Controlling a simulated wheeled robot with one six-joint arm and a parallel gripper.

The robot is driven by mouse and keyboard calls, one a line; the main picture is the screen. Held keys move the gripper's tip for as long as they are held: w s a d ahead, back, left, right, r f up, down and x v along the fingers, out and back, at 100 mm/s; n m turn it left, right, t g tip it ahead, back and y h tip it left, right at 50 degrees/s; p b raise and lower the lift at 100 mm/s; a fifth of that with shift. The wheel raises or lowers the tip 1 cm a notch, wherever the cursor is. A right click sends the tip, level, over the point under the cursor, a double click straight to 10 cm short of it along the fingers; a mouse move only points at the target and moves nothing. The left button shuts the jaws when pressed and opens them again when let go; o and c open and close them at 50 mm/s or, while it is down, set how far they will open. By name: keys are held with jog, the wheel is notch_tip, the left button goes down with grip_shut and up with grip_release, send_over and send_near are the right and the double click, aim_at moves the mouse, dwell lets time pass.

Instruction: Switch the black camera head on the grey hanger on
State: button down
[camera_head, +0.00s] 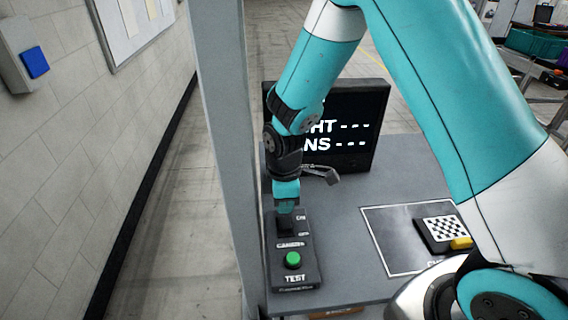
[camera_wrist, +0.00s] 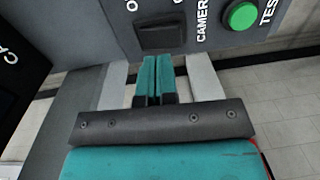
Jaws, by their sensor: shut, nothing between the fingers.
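A black control box (camera_head: 306,262) lies on the grey table, with a green TEST button (camera_head: 293,260) and a black rocker switch (camera_head: 285,224) by the CAMERA label. The switch also shows in the wrist view (camera_wrist: 162,38), with the green button (camera_wrist: 241,15) to its right. My gripper (camera_wrist: 155,58) is shut and empty, fingertips at the near edge of the switch; I cannot tell whether they touch it. In the head view my gripper (camera_head: 287,208) is over the switch end of the box. I cannot make out a black camera head on a grey hanger; my arm hides part of the table.
A black screen (camera_head: 364,128) with white text and dashes stands behind, partly hidden by my arm. A small grey bracket-like piece (camera_head: 325,176) is before it. A grey post (camera_head: 226,150) stands close left.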

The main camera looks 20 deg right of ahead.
aim_at(284, 216)
notch_tip(284, 216, up, 10)
jog(key=w+b, duration=0.2)
jog(key=b, duration=0.1)
jog(key=shift+d, duration=0.3)
jog(key=shift+s, duration=0.1)
